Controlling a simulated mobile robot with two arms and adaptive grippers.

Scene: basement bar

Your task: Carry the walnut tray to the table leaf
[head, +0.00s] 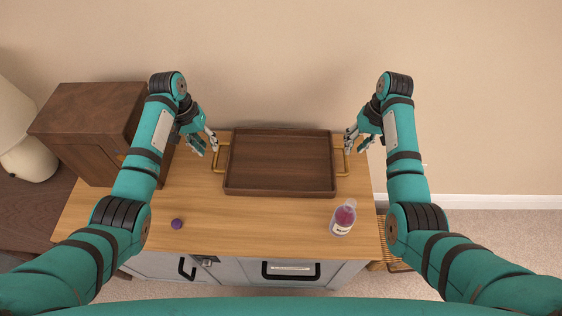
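The walnut tray (280,192) is a dark brown rectangular tray with raised walls and a brass handle at each short end. It lies flat and empty on a light wooden cabinet top. My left gripper (209,146) is beside the left handle (217,160), its fingers apart. My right gripper (356,145) is beside the right handle (345,162), its fingers apart. Neither gripper visibly grasps a handle. Whether any finger touches a handle is too small to tell. I cannot identify a table leaf in this view.
A small purple ball (177,224) lies front left. A dark wooden box (85,125) and a cream lamp (28,158) are at left. The wall is close behind.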

